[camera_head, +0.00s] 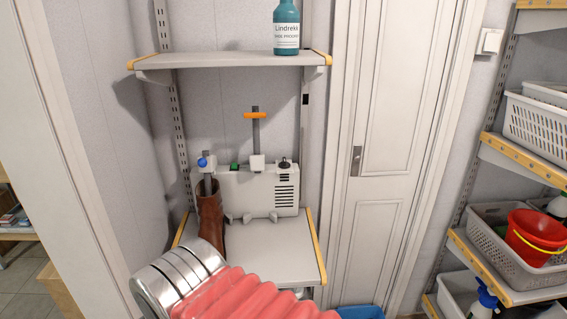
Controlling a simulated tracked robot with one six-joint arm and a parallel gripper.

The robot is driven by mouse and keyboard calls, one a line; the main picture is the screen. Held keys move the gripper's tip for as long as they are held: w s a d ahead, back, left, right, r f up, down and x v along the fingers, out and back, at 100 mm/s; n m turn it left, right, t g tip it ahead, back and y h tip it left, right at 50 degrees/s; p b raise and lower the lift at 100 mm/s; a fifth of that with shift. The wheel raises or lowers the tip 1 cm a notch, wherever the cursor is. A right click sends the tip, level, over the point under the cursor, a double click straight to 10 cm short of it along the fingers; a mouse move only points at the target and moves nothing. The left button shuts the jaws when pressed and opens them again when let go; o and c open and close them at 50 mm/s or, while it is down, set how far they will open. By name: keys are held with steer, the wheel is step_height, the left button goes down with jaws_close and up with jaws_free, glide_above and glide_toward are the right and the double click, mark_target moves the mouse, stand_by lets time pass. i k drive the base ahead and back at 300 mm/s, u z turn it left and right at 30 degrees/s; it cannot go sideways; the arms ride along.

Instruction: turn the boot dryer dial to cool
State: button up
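The boot dryer (262,195) is a white box with a dark vent grille, standing on the lower shelf. A small dark knob (284,163), which looks like the dial, sits on its top at the right. I cannot read its setting or any marks. A green part (233,167) sits on top to the left. A grey post with an orange crosspiece (254,115) rises from the middle. A brown boot (210,213) stands upright at the left around a tube with a blue knob (203,162). My gripper's fingers do not show; my arm crosses the bottom.
The lower shelf (285,262) has bare room in front of the dryer. An upper shelf (225,61) above it holds a teal bottle (286,28). A closed white door (395,130) stands to the right. Farther right, shelves hold baskets and a red bucket (535,237).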

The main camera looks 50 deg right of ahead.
mark_target(285, 164)
steer(key=k, duration=1)
steer(key=z, duration=0.45)
steer(key=i, duration=1)
steer(key=z, duration=0.05)
